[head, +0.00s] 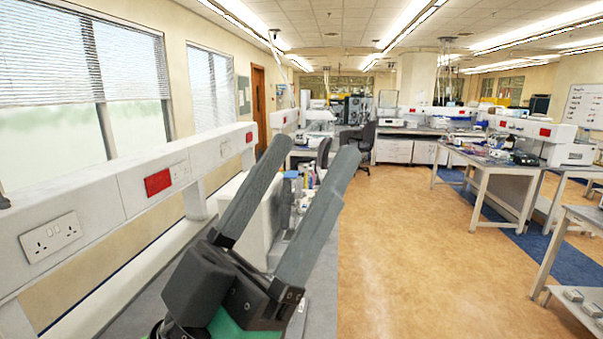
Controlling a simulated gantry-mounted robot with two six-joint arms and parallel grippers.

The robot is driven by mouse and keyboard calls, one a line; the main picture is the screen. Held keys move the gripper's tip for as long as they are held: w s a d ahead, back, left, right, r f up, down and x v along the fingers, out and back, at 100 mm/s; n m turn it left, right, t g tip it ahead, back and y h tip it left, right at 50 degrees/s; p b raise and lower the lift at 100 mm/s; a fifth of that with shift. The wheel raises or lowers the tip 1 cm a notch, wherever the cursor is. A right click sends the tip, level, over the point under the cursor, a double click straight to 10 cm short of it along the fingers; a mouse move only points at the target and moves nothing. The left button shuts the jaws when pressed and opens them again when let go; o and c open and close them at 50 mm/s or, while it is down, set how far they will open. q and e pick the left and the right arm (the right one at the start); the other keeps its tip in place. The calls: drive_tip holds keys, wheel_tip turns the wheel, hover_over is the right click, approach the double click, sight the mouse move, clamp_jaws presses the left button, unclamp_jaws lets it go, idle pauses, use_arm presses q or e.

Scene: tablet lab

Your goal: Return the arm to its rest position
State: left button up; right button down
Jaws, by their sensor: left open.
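My left gripper (318,165) shows large in the lower middle of the head view. Its two long grey fingers point up and to the right and stand apart, with nothing between them but the view of the bench behind. It is raised in front of the bench along the left wall. My right gripper is not in view.
A grey bench (318,287) runs along the left wall under a white socket rail (105,199). Small bottles (295,190) stand on it behind the fingers. White tables (487,171) stand at the right. The tan floor (410,260) between is clear.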

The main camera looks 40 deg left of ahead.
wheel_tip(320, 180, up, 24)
drive_tip(key=p, duration=2.4)
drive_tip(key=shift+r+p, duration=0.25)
drive_tip(key=shift+p, duration=0.05)
